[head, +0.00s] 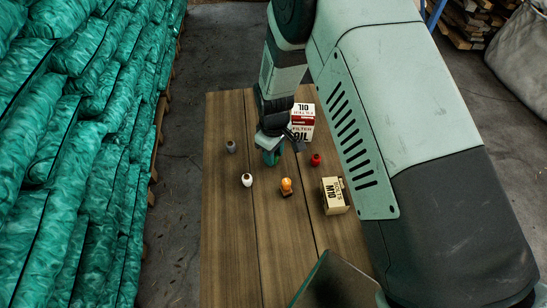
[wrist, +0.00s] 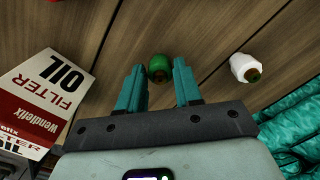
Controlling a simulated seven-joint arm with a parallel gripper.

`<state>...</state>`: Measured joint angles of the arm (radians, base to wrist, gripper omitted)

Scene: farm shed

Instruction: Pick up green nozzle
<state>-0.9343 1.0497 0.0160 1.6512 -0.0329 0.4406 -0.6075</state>
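The green nozzle (wrist: 159,68) is a small rounded piece with a brown opening in its end, on the wooden table. In the wrist view it shows between the tips of my gripper (wrist: 159,72), with a gap on the side of the right finger and little or none visible by the left finger. My gripper is open, with teal fingers. I cannot tell how far the tips are above the table. In the head view my gripper (head: 271,157) points down over the table, and I cannot make out the nozzle behind it.
On the table (head: 225,240) are a white nozzle (head: 247,180), a grey one (head: 231,147), a red one (head: 315,159) and an orange piece (head: 286,186). An oil filter box (wrist: 40,105) stands close left in the wrist view. A bolts box (head: 335,195) stands right. The near left table is clear.

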